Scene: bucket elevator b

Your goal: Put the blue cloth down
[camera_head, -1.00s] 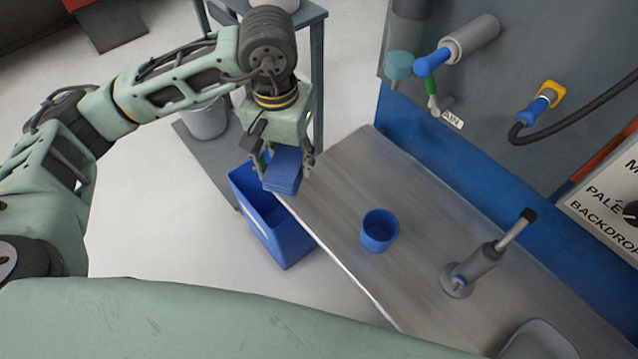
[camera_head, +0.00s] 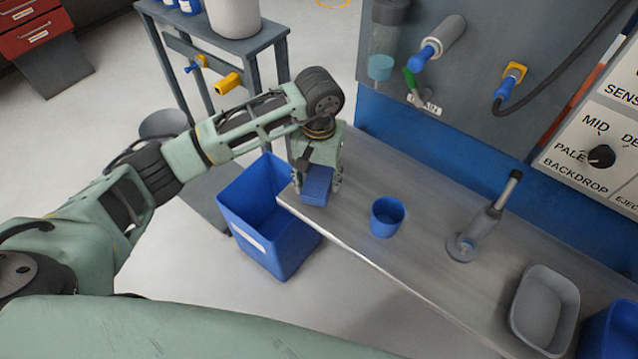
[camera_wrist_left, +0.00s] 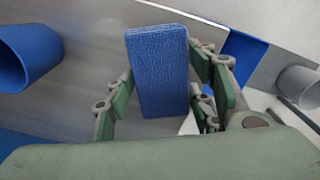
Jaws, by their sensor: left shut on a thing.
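My left gripper (camera_head: 318,186) is shut on the blue cloth (camera_head: 316,187), a folded block. In the head view it is over the left end of the grey metal shelf (camera_head: 345,228), near the shelf's corner. The cloth (camera_wrist_left: 158,72) stands between the fingers in the left wrist view, with the shelf surface behind it. I cannot tell whether the cloth touches the shelf. My right gripper is not in view.
A blue cup (camera_head: 387,216) stands on the shelf right of the cloth. A metal lever fitting (camera_head: 482,222) and a grey tray (camera_head: 544,308) are farther right. A blue bin (camera_head: 262,225) stands on the floor left of the shelf. Free shelf lies between cloth and cup.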

